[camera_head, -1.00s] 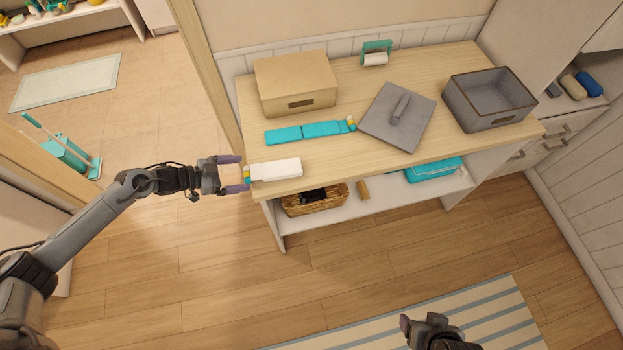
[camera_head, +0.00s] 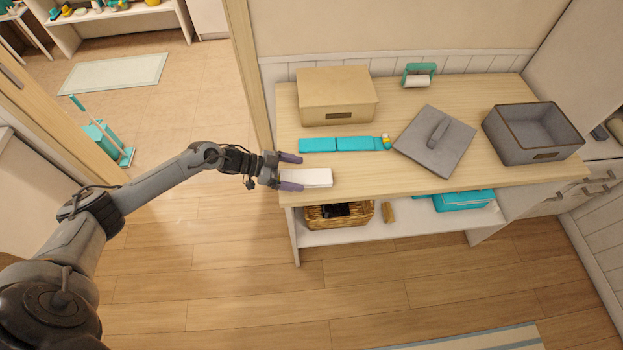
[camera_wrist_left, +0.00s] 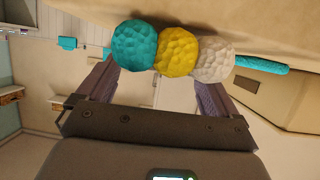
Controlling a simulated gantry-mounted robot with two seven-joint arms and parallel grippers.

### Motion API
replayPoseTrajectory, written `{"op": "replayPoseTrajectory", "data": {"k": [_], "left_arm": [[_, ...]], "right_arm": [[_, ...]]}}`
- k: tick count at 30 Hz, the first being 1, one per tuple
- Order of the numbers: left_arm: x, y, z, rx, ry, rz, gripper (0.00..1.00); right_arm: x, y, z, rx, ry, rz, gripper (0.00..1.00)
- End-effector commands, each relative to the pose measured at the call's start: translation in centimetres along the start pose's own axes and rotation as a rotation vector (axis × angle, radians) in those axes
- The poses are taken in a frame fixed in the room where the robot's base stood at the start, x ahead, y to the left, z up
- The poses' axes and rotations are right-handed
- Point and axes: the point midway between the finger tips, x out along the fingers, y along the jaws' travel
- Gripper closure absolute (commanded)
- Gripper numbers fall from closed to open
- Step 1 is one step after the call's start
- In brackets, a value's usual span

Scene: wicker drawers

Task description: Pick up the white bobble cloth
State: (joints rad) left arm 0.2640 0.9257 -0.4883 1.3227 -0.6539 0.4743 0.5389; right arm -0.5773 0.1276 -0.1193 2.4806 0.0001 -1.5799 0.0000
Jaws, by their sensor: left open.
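The white bobble cloth (camera_head: 312,178) lies folded flat at the left front of the wooden tabletop. In the left wrist view its bobble end shows close up: a teal bobble (camera_wrist_left: 135,45), a yellow bobble (camera_wrist_left: 178,55) and a white bobble (camera_wrist_left: 213,60) in a row. In the head view the bobbles are hidden by my left gripper (camera_head: 290,172), which is open at the cloth's left end. Its fingers lie either side of that end; contact cannot be told. A teal bobble cloth (camera_head: 340,144) lies behind it. My right gripper is out of view.
A beige box (camera_head: 336,92) stands at the back left of the tabletop (camera_head: 400,183). A grey lid (camera_head: 435,145) and an open grey basket (camera_head: 530,135) are to the right. A wicker basket (camera_head: 338,214) and a teal box (camera_head: 462,199) sit on the shelf below.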

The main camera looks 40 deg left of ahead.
Motion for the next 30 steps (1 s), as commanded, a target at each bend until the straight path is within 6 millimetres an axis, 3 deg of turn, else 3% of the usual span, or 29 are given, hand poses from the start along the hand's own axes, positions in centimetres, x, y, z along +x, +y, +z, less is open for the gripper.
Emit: {"op": "replayPoseTrajectory", "data": {"k": [9, 18, 30], "left_arm": [[3.7, 0.1, -0.2, 0.001, 0.001, 0.000, 0.06], [4.0, 0.1, -0.2, 0.001, 0.000, 0.000, 0.06], [4.0, 0.1, -0.2, 0.001, 0.001, 0.000, 0.63]], "right_arm": [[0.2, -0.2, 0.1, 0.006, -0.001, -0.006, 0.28], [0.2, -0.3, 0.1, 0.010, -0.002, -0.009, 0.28], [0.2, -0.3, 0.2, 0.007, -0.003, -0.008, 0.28]]}}
